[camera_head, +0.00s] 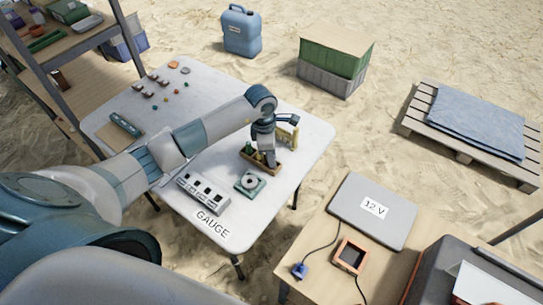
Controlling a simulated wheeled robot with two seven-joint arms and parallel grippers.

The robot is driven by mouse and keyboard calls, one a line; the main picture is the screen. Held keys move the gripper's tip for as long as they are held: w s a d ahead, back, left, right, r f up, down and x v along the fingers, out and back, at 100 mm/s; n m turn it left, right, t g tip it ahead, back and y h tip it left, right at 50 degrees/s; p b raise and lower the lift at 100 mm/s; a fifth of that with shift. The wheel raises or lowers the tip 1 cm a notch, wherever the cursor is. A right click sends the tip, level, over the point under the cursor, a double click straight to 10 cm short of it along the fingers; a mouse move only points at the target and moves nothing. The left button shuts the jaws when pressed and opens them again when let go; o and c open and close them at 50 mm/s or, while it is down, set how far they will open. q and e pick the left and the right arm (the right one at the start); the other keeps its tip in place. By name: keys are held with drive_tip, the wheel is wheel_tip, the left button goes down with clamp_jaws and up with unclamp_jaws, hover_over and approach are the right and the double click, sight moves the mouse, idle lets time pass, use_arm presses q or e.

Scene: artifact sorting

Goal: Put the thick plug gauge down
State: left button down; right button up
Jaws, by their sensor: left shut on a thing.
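My left arm reaches over the white table marked GAUGE (212,222). My left gripper (266,156) points down at a small brown wooden rack (262,168) near the table's right side. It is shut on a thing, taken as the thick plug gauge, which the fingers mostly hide. A small green piece and yellowish pieces show at the rack beside the fingers. I cannot tell whether the held gauge touches the rack. My right gripper is out of view.
A teal block with a round disc (250,183) and a grey block with several openings (199,191) stand close in front of the rack. A yellow frame (287,133) is just behind the gripper. Small parts lie at the far left. A side table holds a 12 V case (372,207).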

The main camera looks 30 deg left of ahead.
use_arm(q)
drive_tip(key=c, duration=1.8)
unclamp_jaws()
drive_tip(key=shift+o, duration=0.2)
drive_tip(key=shift+r, duration=0.1)
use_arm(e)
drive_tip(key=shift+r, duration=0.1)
